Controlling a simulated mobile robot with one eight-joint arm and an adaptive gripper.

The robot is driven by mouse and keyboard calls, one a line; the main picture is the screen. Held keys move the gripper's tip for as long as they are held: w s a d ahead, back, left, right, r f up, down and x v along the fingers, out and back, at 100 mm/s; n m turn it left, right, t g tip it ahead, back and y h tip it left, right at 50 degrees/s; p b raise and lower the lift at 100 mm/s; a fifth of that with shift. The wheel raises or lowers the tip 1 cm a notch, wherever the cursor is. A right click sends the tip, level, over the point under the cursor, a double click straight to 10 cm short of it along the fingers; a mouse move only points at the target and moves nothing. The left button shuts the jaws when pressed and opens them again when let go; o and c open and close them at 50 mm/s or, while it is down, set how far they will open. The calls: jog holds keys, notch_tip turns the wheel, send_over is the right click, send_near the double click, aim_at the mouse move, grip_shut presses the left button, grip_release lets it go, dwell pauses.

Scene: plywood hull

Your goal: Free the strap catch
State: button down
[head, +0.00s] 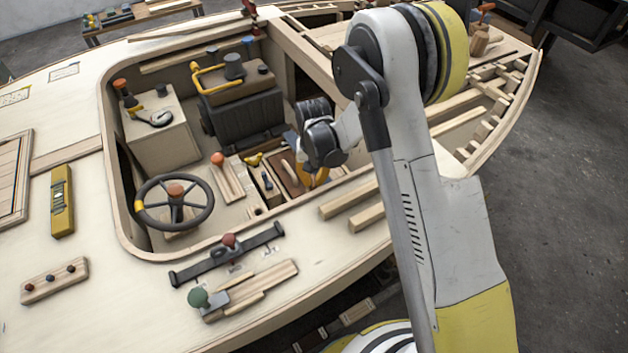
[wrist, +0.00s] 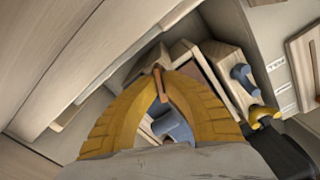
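My gripper (head: 314,180) reaches down into the open cockpit, at the right end of the tray of small parts. In the wrist view its two yellow fingers (wrist: 160,76) lean together at the tips, with a narrow brown piece (wrist: 157,86) at or between them. I cannot tell whether this piece is gripped or is part of the strap catch. A blue-grey part (wrist: 175,124) shows through the gap between the fingers, below the tips. My wrist and fingers hide much of this spot in the head view, and no strap catch can be made out for certain.
A second blue-grey handle (wrist: 244,78) and a yellow part (wrist: 263,115) lie close to the right finger. The cockpit has a steering wheel (head: 174,205), a red-topped lever (head: 217,159) and a dark engine block (head: 247,118). Two wooden strips (head: 348,200) lie on the near deck.

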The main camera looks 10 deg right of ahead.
jog(key=n, duration=0.5)
jog(key=shift+a, duration=0.15)
jog(key=shift+n, duration=0.4)
jog(key=c, duration=1.5)
grip_release()
jog(key=shift+c, duration=0.2)
notch_tip(320, 180, up, 12)
